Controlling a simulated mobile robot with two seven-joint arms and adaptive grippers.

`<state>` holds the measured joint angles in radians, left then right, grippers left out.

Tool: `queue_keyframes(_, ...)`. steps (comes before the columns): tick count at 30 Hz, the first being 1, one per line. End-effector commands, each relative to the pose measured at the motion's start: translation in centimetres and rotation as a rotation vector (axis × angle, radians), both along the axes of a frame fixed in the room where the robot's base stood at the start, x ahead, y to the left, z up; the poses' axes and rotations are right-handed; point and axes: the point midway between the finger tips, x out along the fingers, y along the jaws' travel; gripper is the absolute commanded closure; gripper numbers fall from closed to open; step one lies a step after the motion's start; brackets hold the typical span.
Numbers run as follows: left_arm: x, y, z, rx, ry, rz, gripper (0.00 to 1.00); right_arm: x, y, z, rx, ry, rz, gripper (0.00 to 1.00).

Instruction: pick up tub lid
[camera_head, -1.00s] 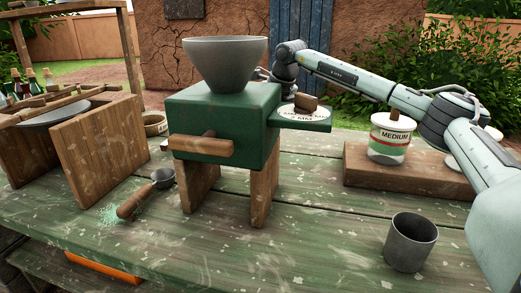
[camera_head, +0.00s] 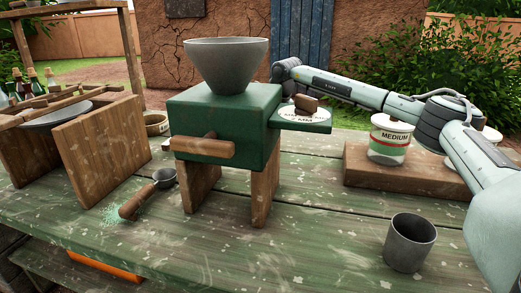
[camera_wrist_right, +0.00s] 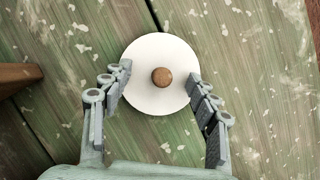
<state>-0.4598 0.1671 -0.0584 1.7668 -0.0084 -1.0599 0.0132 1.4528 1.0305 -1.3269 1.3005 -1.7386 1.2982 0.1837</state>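A round white tub lid (camera_wrist_right: 160,48) with a brown wooden knob (camera_wrist_right: 162,77) lies on the green, paint-flecked table in the right wrist view. My right gripper (camera_wrist_right: 161,78) is open, with one finger on each side of the lid, close to its rim; I cannot tell whether they touch it. In the head view, my right arm reaches behind the green machine (camera_head: 215,122); the gripper and this lid are hidden there. My left gripper is not in view.
The machine has a grey hopper (camera_head: 226,65) and a side shelf (camera_head: 315,125) holding a labelled disc with a brown knob. A grey cup (camera_head: 409,243) stands at front right. A scoop (camera_head: 150,192) lies at left. The wooden block (camera_head: 400,177) lies beneath my arm.

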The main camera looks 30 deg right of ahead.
Motion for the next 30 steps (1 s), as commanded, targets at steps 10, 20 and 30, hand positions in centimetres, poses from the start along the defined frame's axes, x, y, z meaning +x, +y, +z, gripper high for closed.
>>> queue_keyframes(10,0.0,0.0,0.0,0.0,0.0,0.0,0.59,-0.3,-0.1,-0.9,-0.005,0.018,0.0,0.96)
queue_keyframes(20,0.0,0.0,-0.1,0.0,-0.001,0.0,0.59,-0.4,0.0,-1.1,-0.004,0.023,0.001,1.0)
queue_keyframes(30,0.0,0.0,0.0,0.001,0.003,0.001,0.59,-0.2,0.1,2.4,-0.002,0.015,0.002,1.0)
